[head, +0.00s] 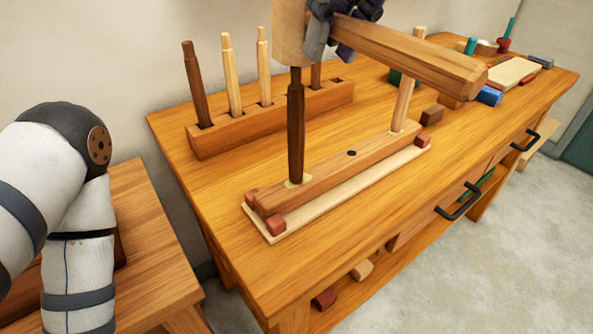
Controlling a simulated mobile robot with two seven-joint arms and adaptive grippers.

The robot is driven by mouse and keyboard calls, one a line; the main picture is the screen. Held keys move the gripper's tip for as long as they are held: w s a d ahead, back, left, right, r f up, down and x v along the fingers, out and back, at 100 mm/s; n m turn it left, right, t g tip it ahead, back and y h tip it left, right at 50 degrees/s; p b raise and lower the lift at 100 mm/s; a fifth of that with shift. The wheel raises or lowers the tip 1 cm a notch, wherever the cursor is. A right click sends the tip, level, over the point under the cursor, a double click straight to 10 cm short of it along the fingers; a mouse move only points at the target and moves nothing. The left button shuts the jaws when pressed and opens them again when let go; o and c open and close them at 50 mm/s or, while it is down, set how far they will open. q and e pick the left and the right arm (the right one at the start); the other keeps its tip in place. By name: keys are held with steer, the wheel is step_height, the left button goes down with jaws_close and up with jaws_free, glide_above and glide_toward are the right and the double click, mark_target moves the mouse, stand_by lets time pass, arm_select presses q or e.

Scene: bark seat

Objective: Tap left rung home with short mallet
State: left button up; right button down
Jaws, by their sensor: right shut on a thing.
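The left rung (296,130) is a dark turned stick standing upright at the left end of the wooden rail (325,178), with a pale patch around its foot. My right gripper (338,22), partly cut off by the top edge, is shut on the short mallet's thick handle (410,53). The mallet's pale head (290,35) hangs over the top of the left rung; I cannot tell whether they touch. A lighter rung (404,100) stands at the rail's right end, its upper part crossed by the handle. My left gripper is out of view.
The rail lies on a pale board (335,192) between red-brown blocks (273,224), with an empty dark hole in its middle. A rack (230,128) holding several rungs stands behind. A blue block (489,95) and other items lie at the right. The bench front is clear.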

steer(key=shift+s+r, duration=0.1)
steer(key=shift+r, duration=3.85)
